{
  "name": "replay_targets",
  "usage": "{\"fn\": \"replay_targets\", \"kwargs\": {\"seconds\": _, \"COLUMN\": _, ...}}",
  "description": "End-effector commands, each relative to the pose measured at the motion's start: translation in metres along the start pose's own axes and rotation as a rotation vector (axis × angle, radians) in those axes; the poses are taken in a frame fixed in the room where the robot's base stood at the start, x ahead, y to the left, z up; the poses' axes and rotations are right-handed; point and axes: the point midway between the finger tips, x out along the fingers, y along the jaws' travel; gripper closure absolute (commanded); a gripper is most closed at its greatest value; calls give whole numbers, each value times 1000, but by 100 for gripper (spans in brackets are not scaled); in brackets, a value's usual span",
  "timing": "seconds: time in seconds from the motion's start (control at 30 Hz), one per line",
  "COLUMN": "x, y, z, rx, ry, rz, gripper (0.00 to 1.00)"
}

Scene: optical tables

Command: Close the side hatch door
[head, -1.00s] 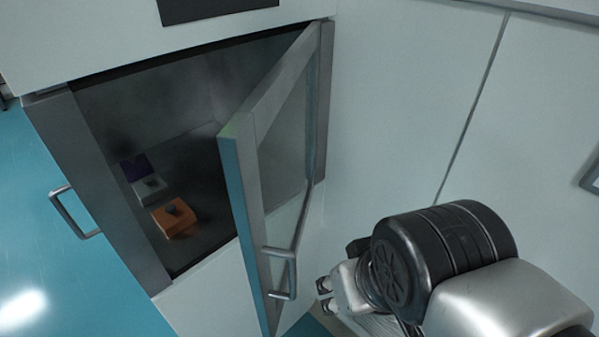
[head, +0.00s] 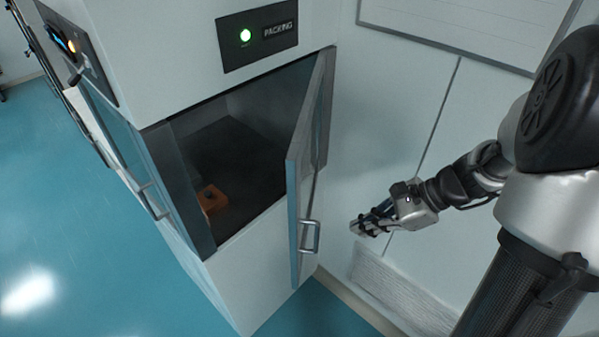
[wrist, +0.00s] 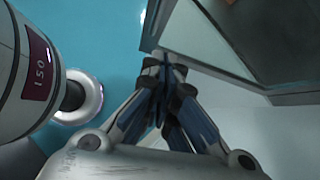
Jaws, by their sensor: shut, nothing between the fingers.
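The side hatch door (head: 306,165) is a framed glass door, hinged on the right of the opening, and it stands wide open. Its loop handle (head: 311,237) is on the outer face near the free edge. My gripper (head: 357,228) is shut and empty, to the right of the door on its outer side, with a gap between them in the head view. In the wrist view, the shut fingertips (wrist: 163,62) appear beside the door's framed panel (wrist: 225,35); whether they touch it cannot be told.
An orange block (head: 211,199) lies inside the dark hatch. A second door with a handle (head: 152,203) is on the cabinet's left face. A white wall is behind my arm; the blue floor (head: 60,200) is clear at left.

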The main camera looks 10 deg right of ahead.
Motion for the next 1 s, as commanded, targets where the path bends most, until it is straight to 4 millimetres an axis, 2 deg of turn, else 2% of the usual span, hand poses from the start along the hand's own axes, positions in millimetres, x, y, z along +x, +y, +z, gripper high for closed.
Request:
{"fn": "replay_targets", "kwargs": {"seconds": 0.13, "x": -4, "y": -9, "z": -8, "rx": 103, "ry": -44, "rz": -25, "gripper": 100}}
{"fn": "replay_targets", "kwargs": {"seconds": 0.27, "x": 7, "y": -10, "z": -10, "rx": 112, "ry": -48, "rz": -26, "gripper": 100}}
{"fn": "replay_targets", "kwargs": {"seconds": 0.73, "x": 102, "y": -10, "z": -6, "rx": 107, "ry": -45, "rz": -20, "gripper": 100}}
{"fn": "replay_targets", "kwargs": {"seconds": 0.8, "x": 108, "y": -12, "z": 6, "rx": 103, "ry": -45, "rz": -23, "gripper": 100}}
{"fn": "replay_targets", "kwargs": {"seconds": 1.0, "x": 120, "y": -15, "z": 21, "rx": 105, "ry": -44, "rz": -25, "gripper": 100}}
